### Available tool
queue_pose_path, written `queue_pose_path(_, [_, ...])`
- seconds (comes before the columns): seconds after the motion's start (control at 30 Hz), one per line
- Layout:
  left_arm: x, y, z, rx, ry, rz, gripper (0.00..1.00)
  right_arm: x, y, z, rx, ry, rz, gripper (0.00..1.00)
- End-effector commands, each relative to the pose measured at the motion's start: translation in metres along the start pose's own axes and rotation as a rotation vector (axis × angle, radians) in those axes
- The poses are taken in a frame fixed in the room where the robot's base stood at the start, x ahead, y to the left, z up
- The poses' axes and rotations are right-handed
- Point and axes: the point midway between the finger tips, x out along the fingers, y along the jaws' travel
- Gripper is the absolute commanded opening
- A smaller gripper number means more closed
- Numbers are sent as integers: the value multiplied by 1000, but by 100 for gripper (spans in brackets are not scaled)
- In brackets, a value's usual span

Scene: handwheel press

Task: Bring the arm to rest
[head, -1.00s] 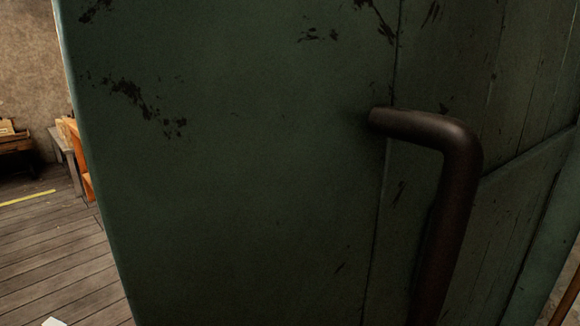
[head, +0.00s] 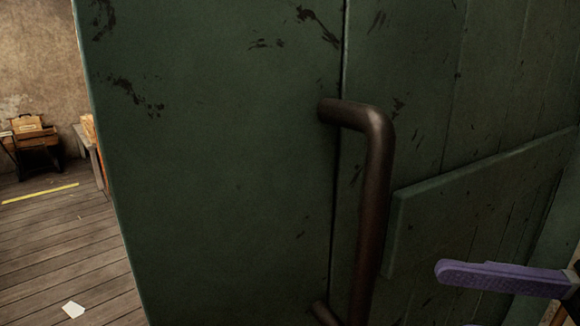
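A large green door or panel (head: 220,200) with dark chipped paint fills most of the head view. A dark brown bar handle (head: 372,210) is fixed upright on it, right of the middle. What looks like a purple finger of my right gripper (head: 490,276) reaches in from the lower right, in front of the panel and apart from the handle. Only this one finger shows, so I cannot tell whether the gripper is open or shut. My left gripper is not in view.
Open plank floor (head: 60,250) lies left of the green panel, with a yellow line (head: 40,194) and a white sheet (head: 73,310) on it. A dark stand with a wooden box (head: 35,140) stands against the back wall. A raised green board (head: 480,205) crosses the panel at right.

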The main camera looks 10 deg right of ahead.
Motion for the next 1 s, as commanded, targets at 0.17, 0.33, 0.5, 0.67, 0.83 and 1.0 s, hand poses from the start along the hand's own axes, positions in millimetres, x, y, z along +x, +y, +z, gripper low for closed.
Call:
queue_pose_path(0.17, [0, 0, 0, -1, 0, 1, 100, 8, 40, 21, -104, -169, 269, 52])
queue_pose_path(0.33, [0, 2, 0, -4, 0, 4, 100, -12, 75, 46, -184, -444, 550, 52])
queue_pose_path(0.5, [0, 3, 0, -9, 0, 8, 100, -57, 83, 68, -209, -791, 753, 52])
queue_pose_path(0.67, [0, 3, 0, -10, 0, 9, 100, -109, 63, 77, -192, -1139, 844, 52])
queue_pose_path(0.83, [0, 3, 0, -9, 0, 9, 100, -152, 30, 75, -153, -1429, 849, 52])
queue_pose_path(1.0, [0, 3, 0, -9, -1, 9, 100, -186, -4, 64, -109, -1664, 812, 52])
